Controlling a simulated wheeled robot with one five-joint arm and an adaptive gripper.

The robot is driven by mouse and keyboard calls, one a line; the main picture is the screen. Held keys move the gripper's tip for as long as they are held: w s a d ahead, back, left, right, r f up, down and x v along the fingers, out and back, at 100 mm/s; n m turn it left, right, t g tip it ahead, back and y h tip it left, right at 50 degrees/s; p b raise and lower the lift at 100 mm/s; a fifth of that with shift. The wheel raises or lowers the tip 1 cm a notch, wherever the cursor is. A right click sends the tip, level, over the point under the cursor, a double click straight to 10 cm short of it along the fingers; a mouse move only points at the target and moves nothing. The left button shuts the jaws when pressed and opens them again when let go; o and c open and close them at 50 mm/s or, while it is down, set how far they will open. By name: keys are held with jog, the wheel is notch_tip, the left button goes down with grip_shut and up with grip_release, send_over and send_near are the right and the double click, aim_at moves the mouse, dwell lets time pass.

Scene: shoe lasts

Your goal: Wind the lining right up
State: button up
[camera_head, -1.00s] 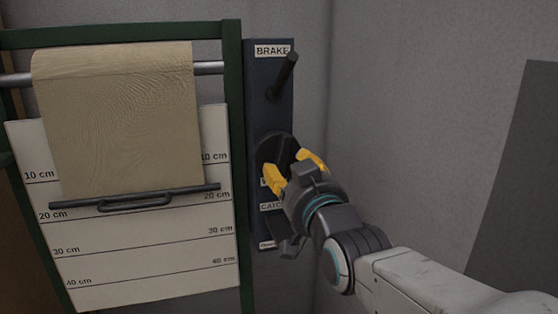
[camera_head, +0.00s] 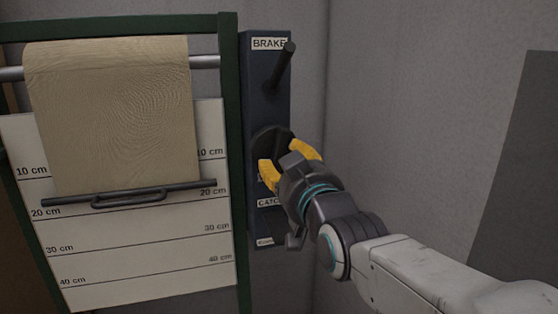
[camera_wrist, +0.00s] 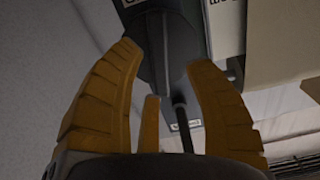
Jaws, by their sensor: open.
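The tan lining (camera_head: 112,115) hangs from a grey roller (camera_head: 205,62) in a green frame. The dark bar with a handle (camera_head: 130,197) at its lower edge lies just above the 20 cm line. A dark panel (camera_head: 262,95) right of the frame bears a brake lever (camera_head: 280,67), slanting up to the right, and a dark round part (camera_head: 268,139) below it. My gripper (camera_head: 287,159) is open in front of the round part and partly covers it. Its yellow fingers also show spread in the wrist view (camera_wrist: 162,55); whether they touch anything is unclear.
A white board (camera_head: 140,250) with centimetre lines stands behind the lining. The CATCH label (camera_head: 269,202) is partly hidden by my gripper. A grey wall (camera_head: 420,100) stands to the right, with open space before it.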

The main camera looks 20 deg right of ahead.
aim_at(273, 142)
jog(key=shift+n+b, duration=5.8)
jog(key=shift+n, duration=11.1)
jog(key=shift+w, duration=0.3)
jog(key=shift+w, duration=0.8)
